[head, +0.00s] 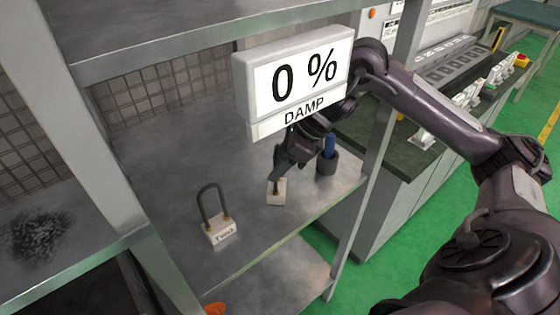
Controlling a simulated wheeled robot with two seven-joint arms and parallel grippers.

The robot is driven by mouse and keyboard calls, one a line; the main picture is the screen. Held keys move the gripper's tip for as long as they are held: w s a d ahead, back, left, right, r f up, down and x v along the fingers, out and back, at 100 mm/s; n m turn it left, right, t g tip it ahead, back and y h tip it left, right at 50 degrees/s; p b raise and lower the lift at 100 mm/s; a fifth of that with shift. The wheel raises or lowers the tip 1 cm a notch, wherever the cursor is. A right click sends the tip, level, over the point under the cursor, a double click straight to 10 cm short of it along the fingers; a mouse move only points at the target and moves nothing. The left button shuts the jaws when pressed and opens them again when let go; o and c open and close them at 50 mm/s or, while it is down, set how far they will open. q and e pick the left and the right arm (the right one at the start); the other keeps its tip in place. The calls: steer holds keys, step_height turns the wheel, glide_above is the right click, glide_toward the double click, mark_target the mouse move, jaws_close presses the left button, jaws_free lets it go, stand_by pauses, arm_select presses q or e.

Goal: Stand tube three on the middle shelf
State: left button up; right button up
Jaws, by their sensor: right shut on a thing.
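My right gripper (284,170) reaches over the grey metal middle shelf (260,245) from the right. It is shut on a heating tube with a small pale base block (277,192). The gripper hides most of this tube, and its label cannot be read. The block is at or just above the shelf surface; I cannot tell if it touches. Another dark U-shaped tube (211,204) stands upright on its pale labelled block to the left, nearer the front edge. Its label is too small to read surely. My left gripper is not in view.
A dark cup (327,162) holding a blue item stands right of the gripper. A "0 % DAMP" sign (295,80) covers part of my right arm. An upper shelf (170,35) and posts bound the space. The shelf's back left is clear.

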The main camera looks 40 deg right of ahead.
steer(key=shift+f, duration=0.2)
steer(key=o, duration=1.4)
